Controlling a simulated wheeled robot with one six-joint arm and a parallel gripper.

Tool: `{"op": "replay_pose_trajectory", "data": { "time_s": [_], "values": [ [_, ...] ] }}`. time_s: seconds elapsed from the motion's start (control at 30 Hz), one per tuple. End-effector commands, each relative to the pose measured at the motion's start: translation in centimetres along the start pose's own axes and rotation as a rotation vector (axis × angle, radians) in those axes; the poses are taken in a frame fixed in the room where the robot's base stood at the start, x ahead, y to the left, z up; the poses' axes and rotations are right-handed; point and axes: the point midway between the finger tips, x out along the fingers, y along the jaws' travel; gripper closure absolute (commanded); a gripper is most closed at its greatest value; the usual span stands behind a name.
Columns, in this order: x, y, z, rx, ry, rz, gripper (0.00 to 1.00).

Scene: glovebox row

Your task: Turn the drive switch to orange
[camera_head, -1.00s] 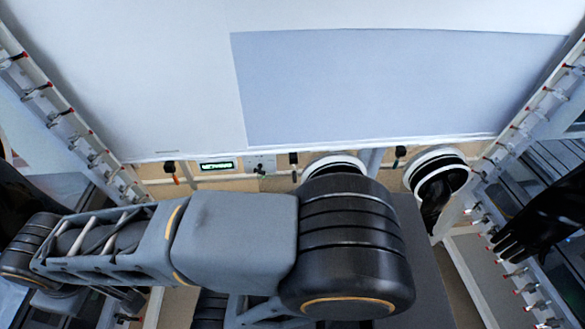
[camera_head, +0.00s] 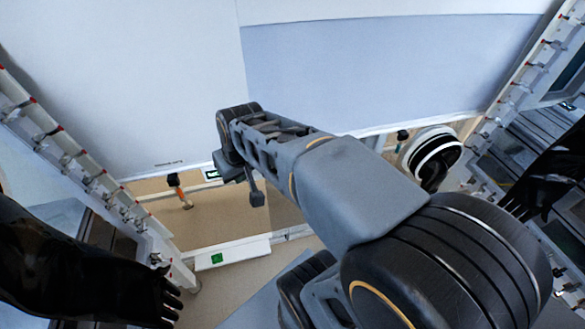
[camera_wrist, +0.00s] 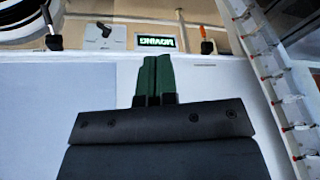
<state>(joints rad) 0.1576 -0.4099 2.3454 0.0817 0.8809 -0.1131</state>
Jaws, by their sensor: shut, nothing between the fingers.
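My gripper (camera_wrist: 157,78) shows in the wrist view with its two green fingers together and nothing between them. The fingertips lie just short of a lit display (camera_wrist: 156,42) reading MOVING, apart from the panel controls as far as I can tell. Left of the display, a grey plate (camera_wrist: 104,37) carries a small dark lever, which looks like the drive switch. Its colour marks are too small to read there. In the head view my arm hides this plate, and I cannot make out the fingertips. The display (camera_head: 211,174) is partly visible beside my arm.
Another black handle (camera_wrist: 53,40) is left of the plate. A round glove port (camera_head: 435,155) and black gloves (camera_head: 90,262) flank the workspace.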

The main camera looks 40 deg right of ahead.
Motion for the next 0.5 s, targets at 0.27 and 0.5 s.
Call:
{"op": "replay_pose_trajectory", "data": {
  "time_s": [0.27,0.5],
  "values": [
    [7.9,11.8,-6.0,0.211,-0.013,-0.021,1.00],
    [12.1,19.9,-6.9,0.318,0.005,-0.029,1.00]
  ]
}}
